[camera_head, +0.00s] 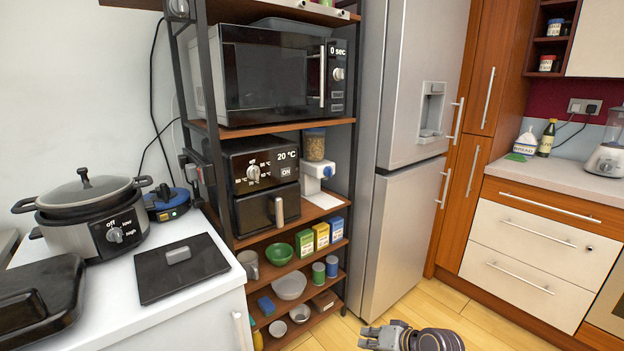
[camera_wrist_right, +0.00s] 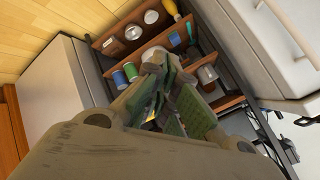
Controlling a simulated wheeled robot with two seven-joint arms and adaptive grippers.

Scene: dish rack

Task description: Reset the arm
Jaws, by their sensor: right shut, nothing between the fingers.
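My right gripper (camera_head: 372,337) shows at the bottom edge of the head view, over the wooden floor in front of the fridge. Its fingers point left and it holds nothing. In the right wrist view the fingers of the right gripper (camera_wrist_right: 158,62) come together, shut and empty, with the shelf rack behind them. The rest of my right arm is mostly cut off by the frame. My left gripper is in neither view.
A shelf rack (camera_head: 283,128) holds a microwave (camera_head: 275,75), an air fryer (camera_head: 262,180), bowls and boxes. The fridge (camera_head: 400,235) stands right of it. A white counter (camera_head: 200,315) with a slow cooker (camera_head: 90,215) is at left. The floor (camera_head: 460,310) around my right gripper looks clear.

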